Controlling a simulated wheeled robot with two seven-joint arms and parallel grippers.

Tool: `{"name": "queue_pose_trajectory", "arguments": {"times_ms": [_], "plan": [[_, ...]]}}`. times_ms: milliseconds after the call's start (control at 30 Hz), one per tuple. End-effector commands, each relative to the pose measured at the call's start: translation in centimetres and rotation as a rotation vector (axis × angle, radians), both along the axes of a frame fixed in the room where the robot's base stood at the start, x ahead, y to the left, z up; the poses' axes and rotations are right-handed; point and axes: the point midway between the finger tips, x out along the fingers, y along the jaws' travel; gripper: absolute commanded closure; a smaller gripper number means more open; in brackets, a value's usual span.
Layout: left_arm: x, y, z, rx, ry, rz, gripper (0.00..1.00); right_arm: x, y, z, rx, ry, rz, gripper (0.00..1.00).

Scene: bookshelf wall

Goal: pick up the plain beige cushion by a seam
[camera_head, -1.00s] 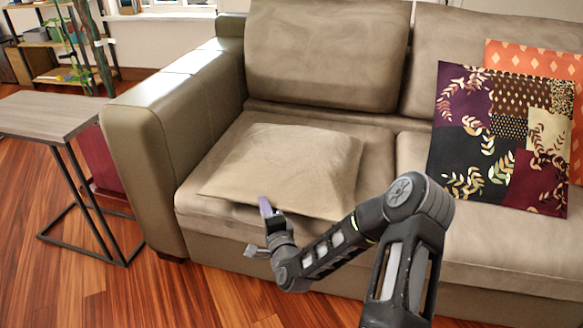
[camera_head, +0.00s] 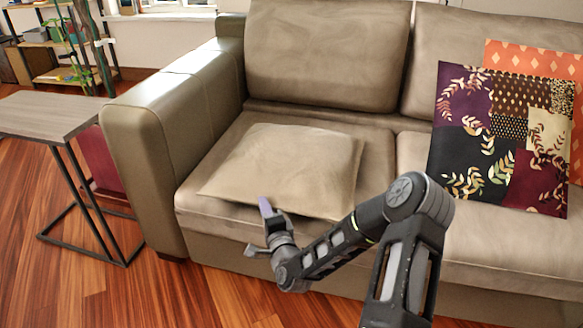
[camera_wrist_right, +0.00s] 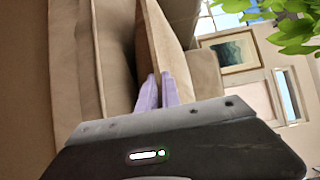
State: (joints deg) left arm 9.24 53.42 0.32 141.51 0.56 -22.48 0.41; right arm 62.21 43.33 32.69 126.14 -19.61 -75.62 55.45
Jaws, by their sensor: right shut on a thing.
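The plain beige cushion (camera_head: 285,165) lies flat on the left seat of the sofa. My right gripper (camera_head: 265,206) is at the cushion's front edge, near its front left part. In the right wrist view its two pale purple fingers (camera_wrist_right: 160,92) are close together at the cushion's edge (camera_wrist_right: 157,35), shut on the seam. The exact grip between the fingertips is partly hidden in the head view. My left gripper is not in view.
The beige sofa (camera_head: 165,130) has a thick left armrest. A patterned cushion (camera_head: 500,140) and an orange cushion (camera_head: 540,62) lean at the right. A small side table (camera_head: 50,113) stands left of the sofa. The wooden floor (camera_head: 190,298) in front is clear.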

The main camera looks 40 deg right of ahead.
Motion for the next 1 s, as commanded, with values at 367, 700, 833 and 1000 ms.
{"name": "queue_pose_trajectory", "arguments": {"times_ms": [367,700,833,1000], "plan": [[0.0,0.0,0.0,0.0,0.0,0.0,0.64,0.0,0.0,0.2,-0.003,-0.003,0.0,1.0],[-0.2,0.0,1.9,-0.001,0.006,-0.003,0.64,0.1,0.0,3.7,-0.006,-0.005,0.001,1.0],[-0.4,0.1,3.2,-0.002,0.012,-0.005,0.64,0.1,0.0,6.4,-0.008,-0.006,0.001,1.0],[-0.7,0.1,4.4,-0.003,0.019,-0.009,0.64,0.1,0.0,9.2,-0.007,-0.006,0.001,1.0]]}}
